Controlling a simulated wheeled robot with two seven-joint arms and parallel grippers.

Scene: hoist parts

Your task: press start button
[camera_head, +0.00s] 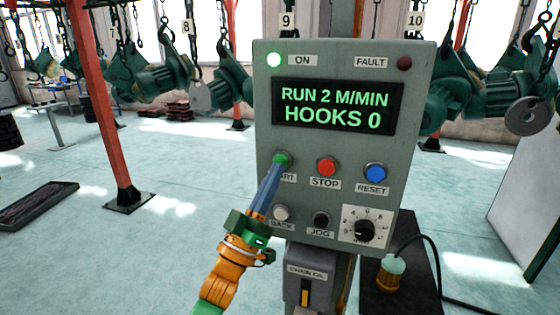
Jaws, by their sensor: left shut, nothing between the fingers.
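The green start button (281,159) is at the left of the button row on the grey control panel (330,55). Its label is partly hidden, with only the last letters showing. My left gripper (279,168) is shut and empty, with its tip at the lower edge of the button. It looks in contact, but I cannot tell how far the button is pressed. The display (337,106) reads "RUN 2 M/MIN HOOKS 0". My right gripper is not in view.
Beside the start button are the red STOP button (326,167) and blue RESET button (375,173). Below are a grey button (281,213), the black JOG button (321,220) and a dial (365,231). A chain oil box (308,289) sits beneath. Green hoists hang behind.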

